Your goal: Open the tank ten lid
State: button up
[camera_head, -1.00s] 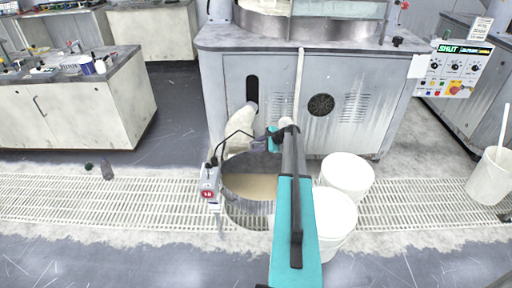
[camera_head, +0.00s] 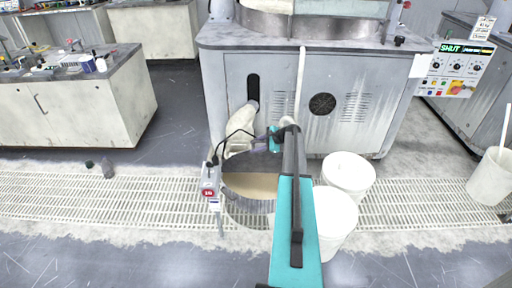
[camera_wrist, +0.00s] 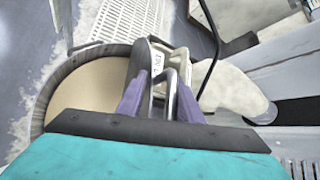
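A round tank (camera_head: 246,210) with beige contents stands in the floor grating, left of my arm in the head view. Its dark rim (camera_wrist: 45,105) and beige contents (camera_wrist: 88,88) also show in the wrist view. A grey piece (camera_head: 250,161), possibly the lid, shows at the tank's back edge; I cannot tell its tilt. A red label, apparently reading 10, is on a small box (camera_head: 210,182) beside the tank. My gripper (camera_wrist: 162,90) has its purple fingers apart over the tank's edge. A pale labelled part and a metal loop (camera_wrist: 171,92) show between them; contact is unclear.
Two white buckets (camera_head: 347,172) (camera_head: 336,215) stand just right of my arm. A grey machine cabinet (camera_head: 350,100) stands behind the tank. A pale curved pipe (camera_head: 240,135) and a black cable run close to my gripper. Floor left of the tank is mostly clear.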

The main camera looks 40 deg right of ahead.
jog(key=b+v, duration=0.1)
jog(key=v, duration=1.2)
jog(key=shift+s+r, duration=0.25)
jog(key=shift+r, duration=0.05)
jog(key=shift+d, duration=0.1)
dwell(0.4)
